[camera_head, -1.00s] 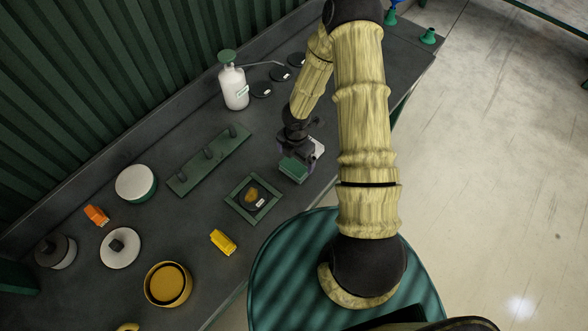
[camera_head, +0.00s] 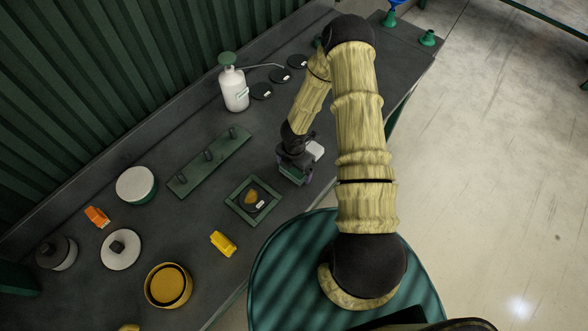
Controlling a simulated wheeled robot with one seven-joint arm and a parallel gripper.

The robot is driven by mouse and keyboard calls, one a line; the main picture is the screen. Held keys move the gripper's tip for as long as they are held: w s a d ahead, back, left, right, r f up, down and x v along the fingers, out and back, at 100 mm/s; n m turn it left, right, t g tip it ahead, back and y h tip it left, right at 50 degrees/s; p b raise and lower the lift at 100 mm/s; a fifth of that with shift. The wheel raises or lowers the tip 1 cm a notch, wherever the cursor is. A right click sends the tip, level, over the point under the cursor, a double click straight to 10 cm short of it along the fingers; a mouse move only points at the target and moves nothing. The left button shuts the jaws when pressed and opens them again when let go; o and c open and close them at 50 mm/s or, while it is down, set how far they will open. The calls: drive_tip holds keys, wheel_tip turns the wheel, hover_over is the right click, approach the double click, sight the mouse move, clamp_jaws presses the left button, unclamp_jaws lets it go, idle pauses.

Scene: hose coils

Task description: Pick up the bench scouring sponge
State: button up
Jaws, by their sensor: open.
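A small green block (camera_head: 292,174), which looks like the scouring sponge, lies on the dark bench near its front edge. My gripper (camera_head: 294,175) is open directly over it, pointing down, and hides much of it. The fingers seem to be at the block's sides; whether they touch it I cannot tell. A pale piece (camera_head: 316,150) shows just right of the gripper; I cannot tell what it belongs to.
A green-framed square tray (camera_head: 238,207) lies close left of the gripper. A green pegged rack (camera_head: 190,178) and a white pump bottle (camera_head: 234,92) stand behind. A yellow piece (camera_head: 223,243) and a mustard round pot (camera_head: 153,286) lie farther left.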

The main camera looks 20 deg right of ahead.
idle(0.5)
drive_tip(key=c, duration=0.8)
wheel_tip(320, 180, up, 10)
drive_tip(key=shift+p, duration=0.4)
